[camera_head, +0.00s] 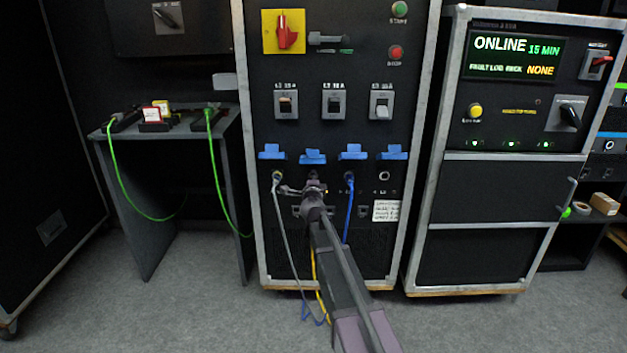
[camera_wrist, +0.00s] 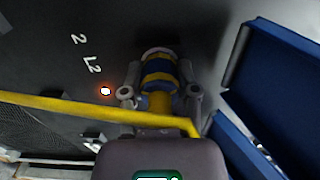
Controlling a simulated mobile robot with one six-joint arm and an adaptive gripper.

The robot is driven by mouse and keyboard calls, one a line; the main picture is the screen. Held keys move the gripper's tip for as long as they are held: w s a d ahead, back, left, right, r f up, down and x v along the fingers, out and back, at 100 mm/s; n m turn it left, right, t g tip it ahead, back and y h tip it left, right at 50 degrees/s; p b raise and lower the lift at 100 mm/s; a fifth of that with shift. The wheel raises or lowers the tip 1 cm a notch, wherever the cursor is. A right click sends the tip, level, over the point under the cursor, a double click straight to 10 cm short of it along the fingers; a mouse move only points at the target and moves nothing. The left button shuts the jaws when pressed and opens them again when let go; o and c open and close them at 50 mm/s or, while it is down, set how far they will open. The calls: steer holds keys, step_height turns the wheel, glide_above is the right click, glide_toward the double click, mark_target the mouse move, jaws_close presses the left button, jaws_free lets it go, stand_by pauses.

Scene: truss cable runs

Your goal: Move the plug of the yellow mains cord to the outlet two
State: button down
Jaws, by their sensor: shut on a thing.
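My gripper (camera_head: 313,188) is in front of the second outlet from the left on the black rack. In the wrist view my gripper (camera_wrist: 160,97) is shut on the yellow-and-blue plug (camera_wrist: 158,72). The plug points at the panel, its front end at a round socket rim beside the "2 L2" label (camera_wrist: 88,55); how deep it sits cannot be told. The yellow cord (camera_wrist: 70,108) runs from the plug leftward across the wrist view and hangs below the arm in the head view (camera_head: 321,285). The blue lid (camera_head: 313,156) of outlet two is raised.
A grey cord (camera_head: 283,225) is in the first outlet and a blue cord (camera_head: 348,210) in the third, close either side of my gripper. The fourth outlet (camera_head: 384,176) is empty. A glowing orange-ringed lamp (camera_wrist: 105,91) sits beside the plug. Blue lids (camera_wrist: 270,85) stand close at right.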

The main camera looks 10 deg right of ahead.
steer(key=shift+w+m, duration=0.2)
steer(key=shift+m, duration=0.7)
steer(key=shift+c, duration=1.4)
jaws_free()
steer(key=shift+s, duration=0.25)
steer(key=shift+v, duration=2.4)
